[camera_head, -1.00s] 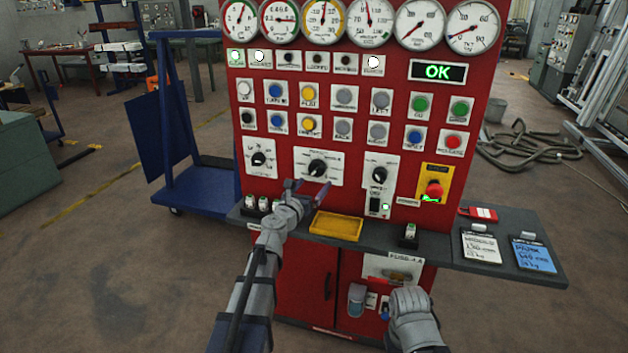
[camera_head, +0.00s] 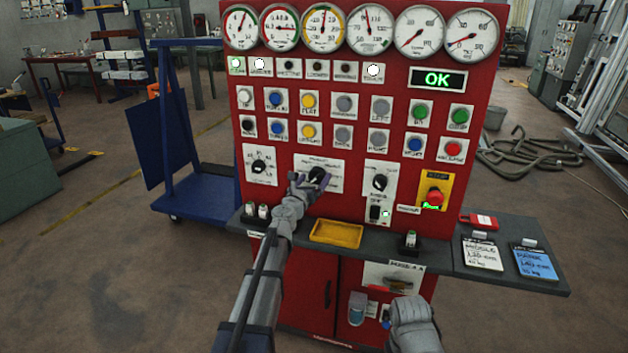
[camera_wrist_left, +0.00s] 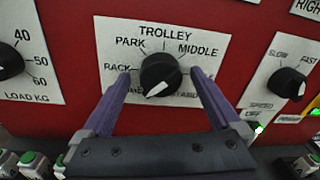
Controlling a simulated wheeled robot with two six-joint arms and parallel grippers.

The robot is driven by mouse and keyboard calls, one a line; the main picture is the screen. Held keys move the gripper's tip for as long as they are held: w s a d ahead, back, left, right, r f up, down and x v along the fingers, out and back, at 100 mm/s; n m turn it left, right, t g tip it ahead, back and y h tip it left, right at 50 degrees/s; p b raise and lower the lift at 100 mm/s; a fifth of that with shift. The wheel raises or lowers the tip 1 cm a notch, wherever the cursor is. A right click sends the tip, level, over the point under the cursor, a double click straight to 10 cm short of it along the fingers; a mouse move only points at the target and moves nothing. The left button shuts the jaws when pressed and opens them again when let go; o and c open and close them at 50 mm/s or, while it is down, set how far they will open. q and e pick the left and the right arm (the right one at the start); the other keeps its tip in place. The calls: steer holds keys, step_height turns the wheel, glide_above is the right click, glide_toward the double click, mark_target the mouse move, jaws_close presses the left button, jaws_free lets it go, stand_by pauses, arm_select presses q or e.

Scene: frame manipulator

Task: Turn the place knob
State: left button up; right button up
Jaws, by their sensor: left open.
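The trolley knob (camera_wrist_left: 160,74) is a round black dial with a white pointer, on a white plate lettered TROLLEY, PARK, RACK and MIDDLE. Its pointer faces down and left, toward lettering partly covered by a finger. In the head view the knob (camera_head: 317,176) is partly behind my left gripper (camera_head: 308,184). My left gripper (camera_wrist_left: 161,73) is open, with one purple finger on each side of the knob and a gap to it on both sides in the picture. Part of my right arm shows at the lower right; its gripper fingers do not show.
The load dial (camera_wrist_left: 12,64) is left of the trolley plate, the speed dial (camera_wrist_left: 287,84) right. A red emergency button (camera_head: 435,197) is further right. Below, a grey shelf (camera_head: 375,243) juts out with a yellow tray (camera_head: 336,234) and small switches (camera_head: 256,211).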

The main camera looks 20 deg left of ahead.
arm_select(q)
steer(key=shift+c, duration=0.2)
steer(key=c, duration=1.3)
